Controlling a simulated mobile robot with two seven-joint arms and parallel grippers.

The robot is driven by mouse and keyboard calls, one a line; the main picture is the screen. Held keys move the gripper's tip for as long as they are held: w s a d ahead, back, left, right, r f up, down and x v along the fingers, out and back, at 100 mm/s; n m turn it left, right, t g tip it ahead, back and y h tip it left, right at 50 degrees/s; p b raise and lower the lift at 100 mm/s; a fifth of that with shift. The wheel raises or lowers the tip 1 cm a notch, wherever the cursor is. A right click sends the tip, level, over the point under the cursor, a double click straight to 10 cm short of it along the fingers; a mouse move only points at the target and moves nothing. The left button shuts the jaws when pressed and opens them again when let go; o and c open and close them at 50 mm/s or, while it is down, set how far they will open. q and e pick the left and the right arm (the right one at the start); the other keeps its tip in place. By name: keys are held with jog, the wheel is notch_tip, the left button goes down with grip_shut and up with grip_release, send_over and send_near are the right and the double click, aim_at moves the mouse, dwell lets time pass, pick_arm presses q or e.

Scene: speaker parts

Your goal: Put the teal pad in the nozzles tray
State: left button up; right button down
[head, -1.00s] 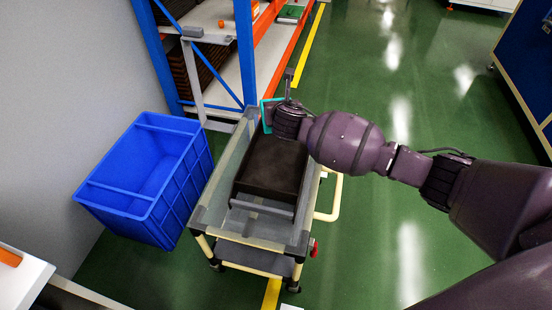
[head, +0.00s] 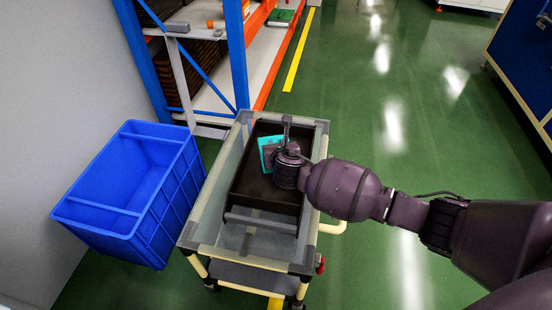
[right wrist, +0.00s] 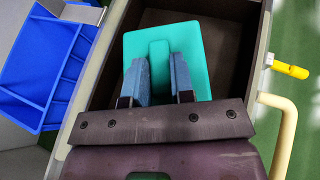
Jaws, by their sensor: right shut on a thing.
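The teal pad (right wrist: 195,42) is a flat square with a raised ridge in its middle. My right gripper (right wrist: 159,75) is shut on that ridge. In the head view the teal pad (head: 266,150) shows beside my right gripper (head: 284,158), which partly covers it. The pad is over the inside of a dark brown tray (head: 262,200) on the cart. I cannot tell whether the pad touches the tray's floor. The tray's visible inside looks empty otherwise. My left gripper is not in view.
The tray sits on a grey cart (head: 222,240) with cream legs and a side handle. A blue crate (head: 112,227) stands left of the cart. A shelf rack with blue posts (head: 236,60) is behind it. Green floor to the right is clear.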

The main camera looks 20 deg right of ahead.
jog(key=f, duration=0.2)
jog(key=f+b, duration=0.1)
jog(key=f, duration=0.1)
jog(key=shift+s+f, duration=0.2)
jog(key=shift+f, duration=0.05)
jog(key=shift+w+f+b, duration=0.15)
jog(key=shift+f+b, duration=0.25)
jog(key=shift+r, duration=0.1)
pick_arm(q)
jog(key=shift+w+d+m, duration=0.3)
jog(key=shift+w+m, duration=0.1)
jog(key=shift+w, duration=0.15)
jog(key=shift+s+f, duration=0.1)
pick_arm(e)
jog(key=c, duration=1)
grip_release()
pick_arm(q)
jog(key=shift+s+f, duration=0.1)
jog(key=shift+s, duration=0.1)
